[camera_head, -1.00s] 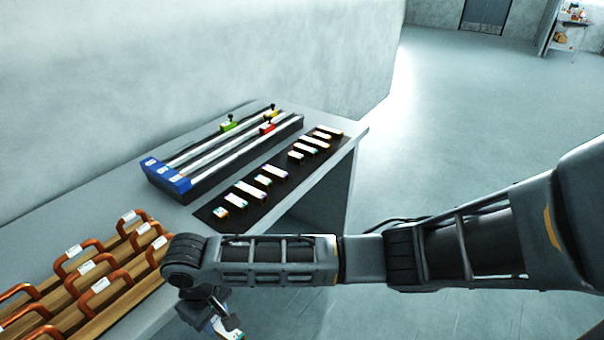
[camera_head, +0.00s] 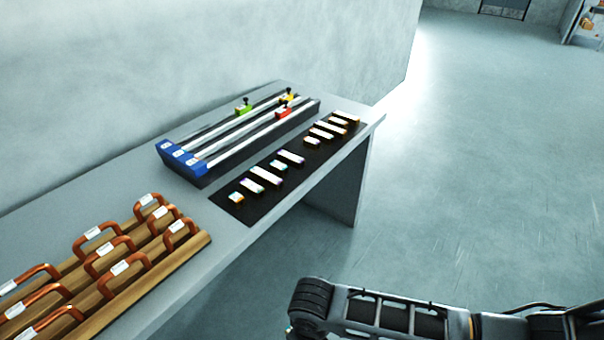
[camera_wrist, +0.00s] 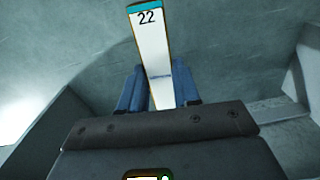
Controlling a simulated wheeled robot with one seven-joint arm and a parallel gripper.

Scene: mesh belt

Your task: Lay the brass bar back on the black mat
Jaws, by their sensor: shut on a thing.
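The brass bar (camera_wrist: 149,45) shows in the wrist view, with a white face, a teal end, the number 22 and thin brass edges. My gripper (camera_wrist: 158,86) is shut on it, a blue finger on each side, and the bar points away from the palm. In the head view the gripper and bar are out of sight below the frame; only my arm shows at the bottom right. The black mat (camera_head: 256,204) lies along the table's front edge. Several white-faced bars lie on it in a row, with a wider bare gap near the middle.
Behind the mat stands a rack of rails (camera_head: 215,165) with blue ends and green, yellow and red sliders. To the left, wooden boards (camera_head: 165,262) carry several copper-coloured handles. The grey table (camera_head: 225,240) ends at the right, with open floor beyond.

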